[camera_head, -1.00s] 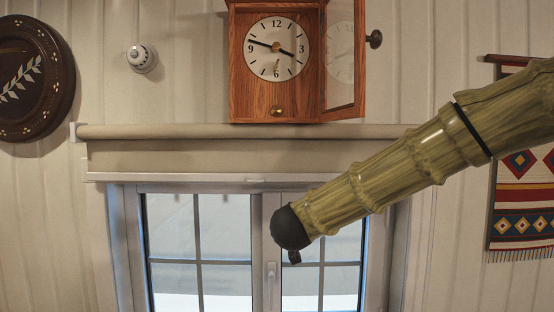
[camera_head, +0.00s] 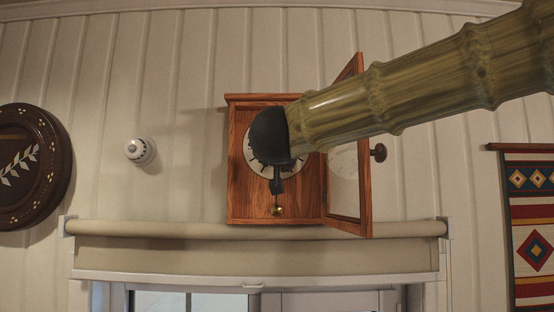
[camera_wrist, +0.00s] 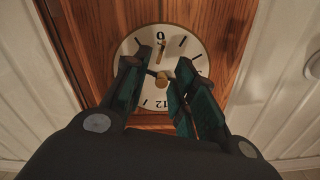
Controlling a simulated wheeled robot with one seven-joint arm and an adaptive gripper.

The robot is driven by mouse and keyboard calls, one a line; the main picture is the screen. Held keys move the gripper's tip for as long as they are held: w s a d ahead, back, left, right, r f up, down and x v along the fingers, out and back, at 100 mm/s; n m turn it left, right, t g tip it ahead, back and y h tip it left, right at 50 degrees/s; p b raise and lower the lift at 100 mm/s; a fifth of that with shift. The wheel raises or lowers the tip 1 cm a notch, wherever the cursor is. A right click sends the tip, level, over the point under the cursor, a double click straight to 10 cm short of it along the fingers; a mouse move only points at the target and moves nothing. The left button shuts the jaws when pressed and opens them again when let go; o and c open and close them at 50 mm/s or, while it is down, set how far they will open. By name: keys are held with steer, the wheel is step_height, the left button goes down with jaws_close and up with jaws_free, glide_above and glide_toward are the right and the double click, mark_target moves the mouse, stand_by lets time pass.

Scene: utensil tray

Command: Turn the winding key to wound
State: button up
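The wooden wall clock (camera_head: 241,190) has its glazed door (camera_head: 367,190) swung open to the right. My gripper (camera_wrist: 163,62) is in front of the white dial (camera_wrist: 134,47), which appears upside down in the wrist view. Its two fingers are apart, one on each side of the dial's middle. A small brass winding key (camera_wrist: 161,53) shows between the fingertips, near the 6, with the brass centre hub (camera_wrist: 162,78) beside it. I see no finger clearly touching the key. In the head view my gripper hides the key and much of the dial.
A brass knob (camera_head: 277,210) sits low on the clock front. The door's dark knob (camera_head: 378,152) stands out at the right, below my arm. A window blind (camera_head: 250,256) runs below the clock. A round white wall fitting (camera_head: 140,151) is at the left.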

steer(key=w+p, duration=0.3)
steer(key=w, duration=0.4)
steer(key=shift+w, duration=0.35)
steer(key=shift+c, duration=0.4)
jaws_close()
